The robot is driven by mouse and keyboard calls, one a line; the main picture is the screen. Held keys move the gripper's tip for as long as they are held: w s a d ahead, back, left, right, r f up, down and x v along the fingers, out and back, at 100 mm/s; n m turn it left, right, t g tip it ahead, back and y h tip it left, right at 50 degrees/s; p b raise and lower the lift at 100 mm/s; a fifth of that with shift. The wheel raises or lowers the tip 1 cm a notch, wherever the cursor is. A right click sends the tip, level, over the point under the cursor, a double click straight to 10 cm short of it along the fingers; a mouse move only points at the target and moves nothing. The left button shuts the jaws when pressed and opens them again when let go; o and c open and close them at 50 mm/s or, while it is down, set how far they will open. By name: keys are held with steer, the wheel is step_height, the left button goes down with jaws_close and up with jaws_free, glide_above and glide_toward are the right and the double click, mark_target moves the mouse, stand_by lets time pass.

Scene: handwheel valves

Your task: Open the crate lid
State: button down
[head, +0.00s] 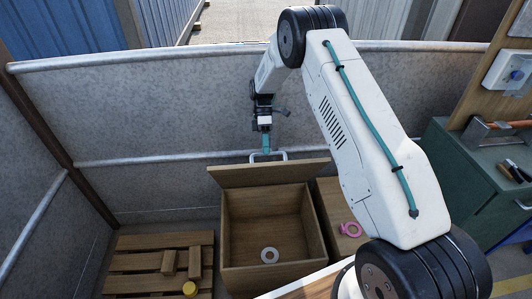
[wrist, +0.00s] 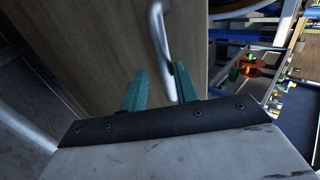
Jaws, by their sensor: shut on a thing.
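The wooden crate (head: 313,236) stands open in the head view, with its inside visible. Its lid (head: 232,176) is raised along the crate's far edge. A pale metal handle (head: 284,156) sits at the lid's top edge. My gripper (head: 266,149) is at this handle, with its teal fingers pointing down. In the wrist view, the handle (wrist: 157,25) runs between the teal fingers of my gripper (wrist: 160,90), which are shut on it. The lid (wrist: 90,40) fills much of that view. A white ring (head: 270,255) lies on the crate floor.
A grey wall with a rail (head: 150,160) stands close behind the lid. A wooden pallet (head: 130,262) with wood blocks and a yellow round thing (head: 190,289) is at left. A pink handwheel-like thing (head: 350,229) lies right of the crate. A green cabinet (head: 460,165) stands at right.

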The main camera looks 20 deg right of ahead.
steer(key=shift+w+d+f, duration=0.15)
steer(key=shift+w+f, duration=0.1)
steer(key=shift+f, duration=0.15)
steer(key=c, duration=1.4)
jaws_free()
steer(key=shift+f, duration=0.1)
steer(key=shift+o, duration=0.2)
steer(key=shift+w, duration=0.1)
steer(key=s+r, duration=0.2)
steer(key=s, duration=0.6)
steer(key=s+r, duration=0.3)
steer(key=s, duration=0.5)
steer(key=shift+a+r, duration=0.15)
steer(key=shift+a, duration=0.2)
steer(key=shift+c, duration=0.4)
